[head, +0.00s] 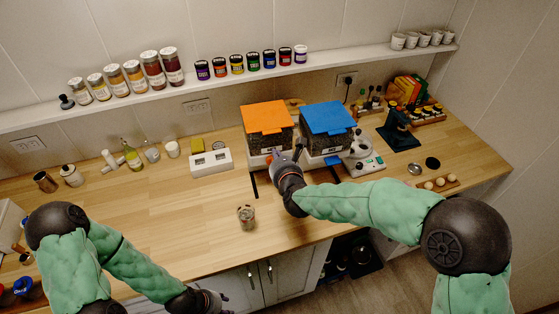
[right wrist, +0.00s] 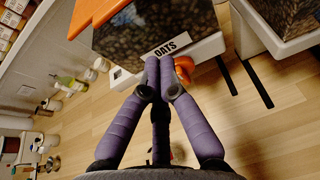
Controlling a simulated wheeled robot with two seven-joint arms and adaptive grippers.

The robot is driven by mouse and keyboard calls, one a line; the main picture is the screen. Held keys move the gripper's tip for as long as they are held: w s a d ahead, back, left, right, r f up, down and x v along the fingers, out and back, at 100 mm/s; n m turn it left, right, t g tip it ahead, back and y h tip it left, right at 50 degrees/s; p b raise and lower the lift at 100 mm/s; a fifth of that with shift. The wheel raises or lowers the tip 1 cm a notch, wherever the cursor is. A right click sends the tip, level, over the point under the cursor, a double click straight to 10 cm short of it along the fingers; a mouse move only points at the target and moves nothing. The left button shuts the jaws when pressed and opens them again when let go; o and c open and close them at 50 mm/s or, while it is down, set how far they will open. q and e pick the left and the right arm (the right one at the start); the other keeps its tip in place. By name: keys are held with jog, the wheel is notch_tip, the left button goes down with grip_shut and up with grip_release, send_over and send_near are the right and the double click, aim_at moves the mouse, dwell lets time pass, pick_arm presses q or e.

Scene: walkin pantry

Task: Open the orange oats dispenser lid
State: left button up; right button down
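The oats dispenser (head: 270,140) stands on the wooden counter with its orange lid (head: 266,117) lying closed on top. In the right wrist view the orange lid (right wrist: 92,15) is at the top left, above a clear bin of brown contents and an OATS label (right wrist: 166,48). My right gripper (head: 283,160) is low at the dispenser's front; in the right wrist view its purple fingertips (right wrist: 158,70) are together, just below the label, with nothing seen between them. An orange part (right wrist: 183,63) shows beside the fingertips. My left gripper (head: 208,300) is at the bottom edge, its fingers unclear.
A blue-lidded dispenser (head: 328,118) stands close at the right, with a white scale-like device (head: 367,160) beside it. A glass jar (head: 246,217) stands on the front counter. A white box (head: 211,161) is at the left. The left front counter is mostly clear.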

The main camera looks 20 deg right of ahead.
aim_at(272, 137)
jog(key=x, duration=0.3)
jog(key=shift+w+f, duration=0.15)
jog(key=shift+w, duration=0.2)
jog(key=r, duration=0.1)
jog(key=r+p, duration=0.1)
jog(key=r, duration=0.2)
jog(key=shift+s+p, duration=0.25)
jog(key=shift+p, duration=0.15)
jog(key=shift+w+r, duration=0.1)
